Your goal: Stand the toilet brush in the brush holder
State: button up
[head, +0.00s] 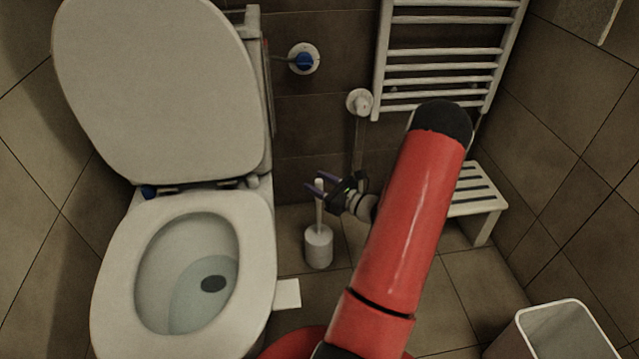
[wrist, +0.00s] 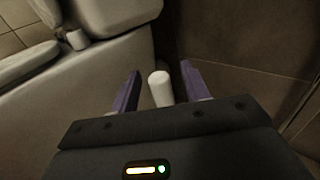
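The toilet brush (head: 319,200) has a white handle and stands upright in the white brush holder (head: 319,247) on the floor, to the right of the toilet. My gripper (head: 317,182) is at the upper part of the handle, with its purple fingers apart on both sides of it. In the wrist view, the top of the brush handle (wrist: 160,88) shows between the two open fingers of my gripper (wrist: 160,85), with a gap on each side. The brush head is hidden inside the holder.
The toilet (head: 262,230) with raised lid stands close on the left. A white stool (head: 478,195) is under the towel radiator (head: 445,48) on the right. A bin (head: 562,330) stands at the front right. Tiled walls close the back and right.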

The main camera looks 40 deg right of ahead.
jog(key=v, duration=0.8)
jog(key=shift+w, duration=0.1)
dwell(0.8)
jog(key=a+r+n+g+y+p, duration=0.25)
jog(key=a+r+n+g, duration=0.55)
jog(key=a, duration=0.4)
jog(key=a+r+n+g+y+p, duration=0.1)
jog(key=a+r+n+g+y, duration=0.3)
jog(key=a+r+n, duration=0.7)
jog(key=s+a+r+n+h+p, duration=0.3)
jog(key=s+a+r+n+h, duration=0.5)
jog(key=s+r+n+h, duration=0.2)
jog(key=s+n, duration=0.2)
jog(key=n, duration=0.2)
jog(key=shift+s+a+r, duration=0.2)
jog(key=shift+s+r, duration=0.15)
jog(key=shift+s, duration=0.05)
